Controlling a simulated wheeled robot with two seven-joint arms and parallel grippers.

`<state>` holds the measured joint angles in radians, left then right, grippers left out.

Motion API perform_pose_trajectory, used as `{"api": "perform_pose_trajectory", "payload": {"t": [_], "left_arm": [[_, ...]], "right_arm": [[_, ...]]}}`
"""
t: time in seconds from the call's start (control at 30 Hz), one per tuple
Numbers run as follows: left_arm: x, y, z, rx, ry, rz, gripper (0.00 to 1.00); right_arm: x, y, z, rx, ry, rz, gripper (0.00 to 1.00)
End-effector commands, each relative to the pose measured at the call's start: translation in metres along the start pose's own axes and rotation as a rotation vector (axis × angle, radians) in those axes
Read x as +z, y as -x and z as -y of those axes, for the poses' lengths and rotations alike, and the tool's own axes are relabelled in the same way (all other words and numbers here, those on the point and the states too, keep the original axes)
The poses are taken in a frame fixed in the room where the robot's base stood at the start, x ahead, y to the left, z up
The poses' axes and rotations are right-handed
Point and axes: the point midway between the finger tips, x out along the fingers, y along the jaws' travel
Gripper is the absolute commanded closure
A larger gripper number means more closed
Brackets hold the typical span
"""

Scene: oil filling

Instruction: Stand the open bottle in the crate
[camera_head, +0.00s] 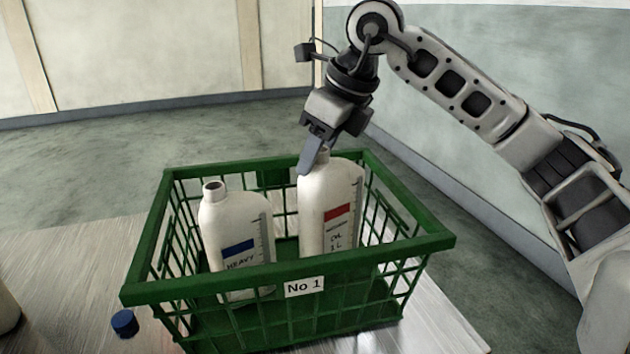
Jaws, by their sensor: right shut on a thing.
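A green crate (290,285) marked "No 1" stands on the table. A white bottle with a red label (328,205) is upright inside its right half. My right gripper (317,152) comes down from above and is shut on this bottle's neck. Its fingers hide most of the neck and mouth, and I cannot tell whether the bottle's base touches the crate floor. A second white bottle with a blue label (237,233), reading "HEAVY", stands upright in the left half, with its mouth open and uncapped. My left gripper is not in view.
A blue cap (124,322) lies on the table (60,270) just left of the crate's front corner. Part of another pale container (6,308) shows at the left edge. The table between them is clear. A wall stands behind on the right.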

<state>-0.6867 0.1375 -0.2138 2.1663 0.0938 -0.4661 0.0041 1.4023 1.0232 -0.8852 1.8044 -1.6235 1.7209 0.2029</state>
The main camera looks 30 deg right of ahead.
Motion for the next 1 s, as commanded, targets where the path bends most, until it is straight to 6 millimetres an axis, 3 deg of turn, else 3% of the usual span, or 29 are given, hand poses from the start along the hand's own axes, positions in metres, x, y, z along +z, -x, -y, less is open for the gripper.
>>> {"api": "perform_pose_trajectory", "payload": {"t": [0.27, 0.67, 0.7, 0.73, 1.0], "left_arm": [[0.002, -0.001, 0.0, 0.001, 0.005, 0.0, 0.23], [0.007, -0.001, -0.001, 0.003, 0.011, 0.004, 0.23], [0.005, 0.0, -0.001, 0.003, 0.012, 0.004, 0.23], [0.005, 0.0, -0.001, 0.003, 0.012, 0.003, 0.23], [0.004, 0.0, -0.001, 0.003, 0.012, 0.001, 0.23]], "right_arm": [[-0.015, -0.032, 0.0, -0.001, -0.002, -0.004, 0.92], [-0.017, -0.038, 0.0, -0.001, -0.001, -0.001, 0.92], [-0.016, -0.036, 0.0, -0.001, -0.001, -0.001, 0.47], [-0.016, -0.036, 0.0, -0.001, -0.001, -0.001, 0.38], [-0.016, -0.036, 0.0, -0.001, -0.001, -0.001, 0.36]]}}
